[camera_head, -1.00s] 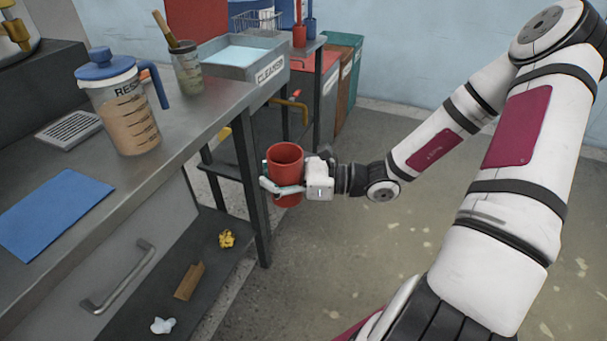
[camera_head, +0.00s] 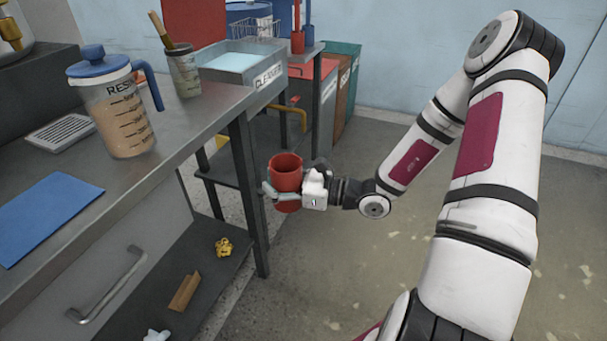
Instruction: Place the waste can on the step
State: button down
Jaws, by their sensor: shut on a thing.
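A red, open-topped can (camera_head: 286,172), which I take to be the waste can, is upright in my gripper (camera_head: 284,194). My gripper is shut around its side, with one pale finger across the front; the far finger is mostly hidden. The can is in the air just right of the bench's front leg. A low dark shelf (camera_head: 205,284) under the bench, left of the can, may be the step; I cannot tell for sure. Another low dark shelf (camera_head: 228,166) lies behind the leg.
On the low shelf lie a yellow crumpled scrap (camera_head: 223,247), a brown piece (camera_head: 185,291) and a white scrap (camera_head: 156,336). The bench leg (camera_head: 249,195) stands close to the can. The bench top holds a resin jug (camera_head: 118,105). Open floor (camera_head: 340,270) lies right.

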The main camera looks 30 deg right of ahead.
jog(key=w+d+f+m+t+h, duration=0.1)
jog(key=w+d+f+m+h, duration=0.2)
jog(key=w, duration=0.6)
jog(key=w+d+f+m+t+h, duration=0.2)
jog(key=w+d+f+m+h, duration=0.1)
jog(key=w+d+f+h, duration=0.2)
jog(key=w+d+f+m+t+h, duration=0.2)
jog(key=w+d+f, duration=0.5)
jog(key=w, duration=0.8)
notch_tip(320, 180, down, 3)
jog(key=m+h, duration=0.1)
jog(key=h, duration=0.1)
jog(key=shift+w+h, duration=0.15)
jog(key=shift+h, duration=0.15)
jog(key=shift+a, duration=0.1)
